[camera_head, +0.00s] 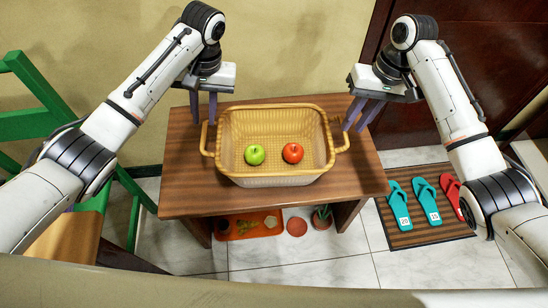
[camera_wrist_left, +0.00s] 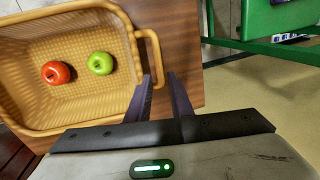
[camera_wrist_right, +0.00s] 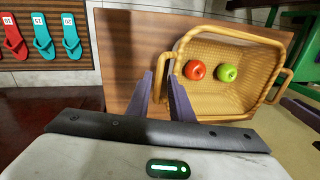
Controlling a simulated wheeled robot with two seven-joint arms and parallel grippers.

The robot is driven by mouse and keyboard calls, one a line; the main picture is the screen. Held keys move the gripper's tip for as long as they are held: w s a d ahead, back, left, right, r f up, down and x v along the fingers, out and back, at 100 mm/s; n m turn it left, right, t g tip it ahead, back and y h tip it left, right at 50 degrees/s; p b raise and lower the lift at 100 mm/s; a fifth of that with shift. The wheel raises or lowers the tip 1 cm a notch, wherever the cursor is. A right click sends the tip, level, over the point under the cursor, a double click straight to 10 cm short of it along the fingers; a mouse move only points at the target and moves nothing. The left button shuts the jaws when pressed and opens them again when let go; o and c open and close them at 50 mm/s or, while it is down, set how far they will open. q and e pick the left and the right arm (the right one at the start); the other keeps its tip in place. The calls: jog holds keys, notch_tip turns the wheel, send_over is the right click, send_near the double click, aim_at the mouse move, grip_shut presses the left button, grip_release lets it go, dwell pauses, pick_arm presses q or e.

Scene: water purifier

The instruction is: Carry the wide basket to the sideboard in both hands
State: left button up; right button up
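The wide tan woven basket (camera_head: 275,180) stands upright on a brown wooden table (camera_head: 185,190) in the head view. A green apple (camera_head: 254,154) and a red apple (camera_head: 292,152) lie in it. My left gripper (camera_head: 204,123) is open at the basket's left handle (camera_head: 206,142); the left wrist view shows that handle (camera_wrist_left: 157,55) close to the parted fingertips (camera_wrist_left: 160,76). My right gripper (camera_head: 355,129) is open by the right handle (camera_head: 344,143), with parted fingertips (camera_wrist_right: 160,75) beside it in the right wrist view. I cannot tell whether either gripper touches its handle.
A green chair (camera_head: 30,122) stands at the left. A mat (camera_head: 420,238) with teal and red sandals lies on the tiled floor at right. An orange tray (camera_head: 248,226) and a small plant (camera_head: 322,216) sit under the table. A wall is close behind the table.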

jog(key=shift+r, duration=0.1)
